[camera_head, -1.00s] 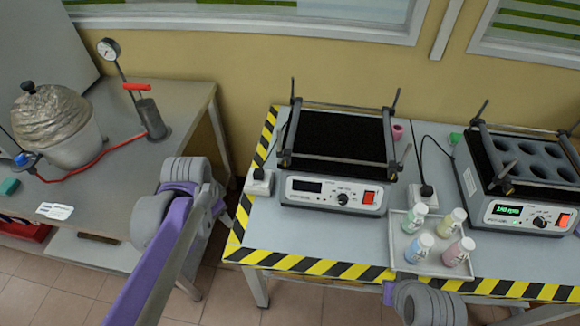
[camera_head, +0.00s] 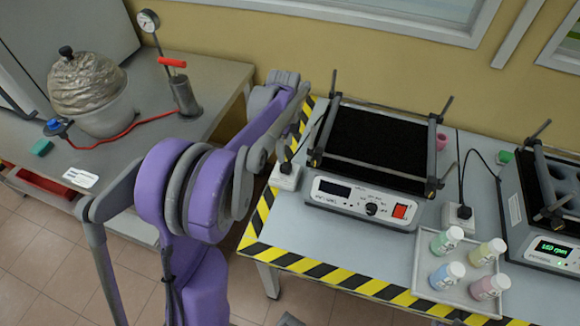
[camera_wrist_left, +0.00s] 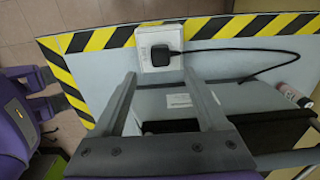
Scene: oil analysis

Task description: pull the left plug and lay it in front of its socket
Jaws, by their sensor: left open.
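The left plug (camera_head: 286,168) is black and sits in its white socket box (camera_head: 289,181) at the left edge of the striped table. In the left wrist view the plug (camera_wrist_left: 161,54) is on the socket box's face (camera_wrist_left: 146,40), and a black cable runs off to the right. My left gripper (camera_wrist_left: 159,77) is open and empty. Its two fingers point toward the plug and are spread to either side of it, with the plug beyond their tips. In the head view my left arm reaches over the table's left edge, and its fingers are hard to make out. My right gripper is out of view.
A black-topped shaker (camera_head: 370,195) stands just right of the socket. A second plug and socket (camera_head: 458,214), a tray (camera_head: 425,282) with several bottles and another shaker (camera_head: 548,235) are farther right. The front left of the table is clear.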

